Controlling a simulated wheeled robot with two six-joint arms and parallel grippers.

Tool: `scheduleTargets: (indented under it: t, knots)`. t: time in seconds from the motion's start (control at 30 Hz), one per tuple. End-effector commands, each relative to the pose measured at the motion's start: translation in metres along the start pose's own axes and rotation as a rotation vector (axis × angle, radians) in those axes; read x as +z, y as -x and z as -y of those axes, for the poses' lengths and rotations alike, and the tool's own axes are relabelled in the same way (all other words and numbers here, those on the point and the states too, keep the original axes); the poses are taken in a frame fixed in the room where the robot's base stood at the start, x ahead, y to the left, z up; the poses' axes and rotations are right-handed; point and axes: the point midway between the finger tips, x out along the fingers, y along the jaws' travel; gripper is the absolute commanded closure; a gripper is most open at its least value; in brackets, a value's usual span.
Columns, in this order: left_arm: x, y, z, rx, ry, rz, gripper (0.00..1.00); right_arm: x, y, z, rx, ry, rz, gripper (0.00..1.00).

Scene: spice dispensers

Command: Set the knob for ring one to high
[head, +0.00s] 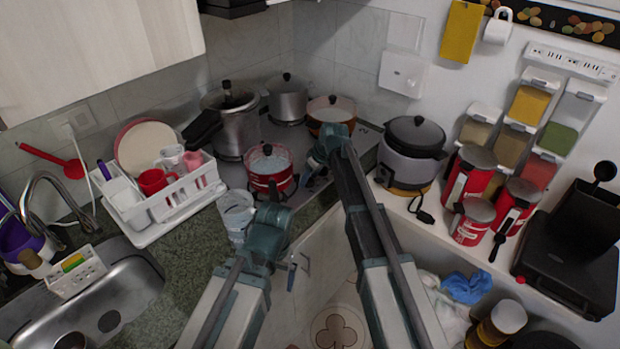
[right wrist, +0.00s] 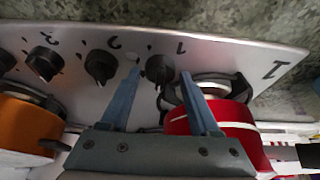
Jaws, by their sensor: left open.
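The black knob for ring one (right wrist: 158,70), marked 1, is on the steel stove panel (right wrist: 225,58) in the right wrist view. The fingers of my right gripper (right wrist: 160,73) are open, one on each side of this knob, with small gaps visible. I cannot tell the knob's exact setting. In the head view, my right gripper (head: 314,172) is at the stove's front edge, right of the red pot, and hides the knob. My left gripper (head: 278,228) is open and empty, lower, in front of the counter edge.
A red pot (head: 268,165) is close to my right gripper; it also shows in the right wrist view (right wrist: 225,122). Other knobs (right wrist: 100,67) sit to the left. An orange pot (head: 331,112) and a rice cooker (head: 412,150) stand nearby. A clear pitcher (head: 236,212) is beside my left gripper.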

Motion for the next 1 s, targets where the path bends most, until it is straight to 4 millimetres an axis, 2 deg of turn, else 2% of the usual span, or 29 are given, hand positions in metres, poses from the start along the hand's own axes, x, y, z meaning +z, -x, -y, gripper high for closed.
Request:
scheduleTargets:
  t: [0.03,0.3,0.33,0.67,1.0]
  knots:
    - [0.0,0.0,0.0,0.0,0.0,0.0,0.0,0.0001,0.0,0.0,0.0,0.0,0.0,0.49]
    - [0.0,-0.0001,0.0,0.0,0.0,0.0,0.0,0.0002,0.0,0.0,0.0,0.0,0.0,0.97]
    - [0.0,-0.0001,0.0,0.0,0.0,0.0,0.0,0.0002,0.0,0.0,0.0,0.0,0.0,1.0]
    - [0.0,-0.0001,0.0,0.0,0.0,0.0,0.0,0.0009,0.0002,0.001,0.021,-0.049,0.001,1.0]
    - [0.0,-0.0001,0.0,0.0,0.0,0.0,0.0,0.0004,0.0,0.0031,0.117,-0.278,0.001,1.0]
